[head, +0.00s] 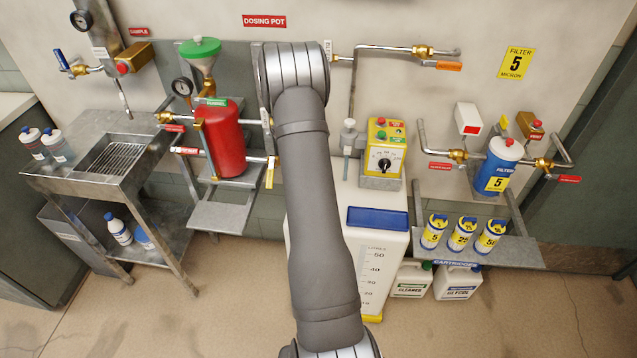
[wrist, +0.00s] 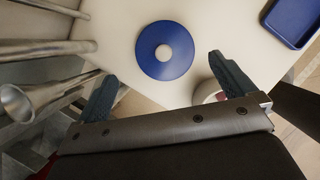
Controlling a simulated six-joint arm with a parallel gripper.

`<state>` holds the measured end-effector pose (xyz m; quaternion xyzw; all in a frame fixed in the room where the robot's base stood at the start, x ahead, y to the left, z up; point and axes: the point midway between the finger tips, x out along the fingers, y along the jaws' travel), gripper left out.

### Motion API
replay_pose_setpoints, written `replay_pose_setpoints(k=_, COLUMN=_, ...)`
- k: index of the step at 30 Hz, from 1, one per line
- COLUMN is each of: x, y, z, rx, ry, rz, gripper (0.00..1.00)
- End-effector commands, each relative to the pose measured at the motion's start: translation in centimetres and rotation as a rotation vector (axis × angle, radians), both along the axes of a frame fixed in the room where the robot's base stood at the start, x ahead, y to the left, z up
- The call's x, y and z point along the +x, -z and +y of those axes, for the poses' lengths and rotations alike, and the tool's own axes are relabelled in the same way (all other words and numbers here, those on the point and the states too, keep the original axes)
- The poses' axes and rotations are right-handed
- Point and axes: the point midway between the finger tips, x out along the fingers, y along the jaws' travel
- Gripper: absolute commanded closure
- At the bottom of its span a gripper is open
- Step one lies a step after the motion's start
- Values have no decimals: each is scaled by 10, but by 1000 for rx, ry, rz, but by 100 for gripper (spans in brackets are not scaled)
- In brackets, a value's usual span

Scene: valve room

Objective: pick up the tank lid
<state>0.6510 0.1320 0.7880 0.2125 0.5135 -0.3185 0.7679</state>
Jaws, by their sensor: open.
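In the wrist view a round blue lid (wrist: 150,63) with a pale round centre lies flat on the white tank top (wrist: 115,22). I take it to be the tank lid. My gripper (wrist: 164,82) is open and empty, with its two dark fingers spread wide. The lid appears between and beyond the fingertips, not held. In the head view the white tank (head: 368,262) with a litre scale stands behind my arm, which hides the round lid and the gripper.
A blue rectangular piece (head: 378,218) lies on the tank's right part. The yellow control box (head: 384,150) and a wall pipe are close by. A red pot (head: 222,140) is to the left. Metal pipes and a funnel-like end (wrist: 18,103) are left of my gripper.

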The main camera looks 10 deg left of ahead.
Motion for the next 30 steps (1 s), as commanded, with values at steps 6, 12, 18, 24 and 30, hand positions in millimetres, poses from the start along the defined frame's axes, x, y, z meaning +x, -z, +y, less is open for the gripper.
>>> replay_pose_setpoints(k=6, x=3, y=11, z=-5, rx=0, ry=1, rz=0, gripper=0)
replay_pose_setpoints(k=12, x=8, y=35, z=-18, rx=0, ry=2, rz=2, gripper=0)
replay_pose_setpoints(k=18, x=14, y=52, z=-22, rx=0, ry=0, rz=0, gripper=0)
replay_pose_setpoints(k=24, x=14, y=52, z=-22, rx=1, ry=0, rz=-1, gripper=4)
replay_pose_setpoints(k=30, x=14, y=52, z=-22, rx=1, ry=0, rz=-1, gripper=41)
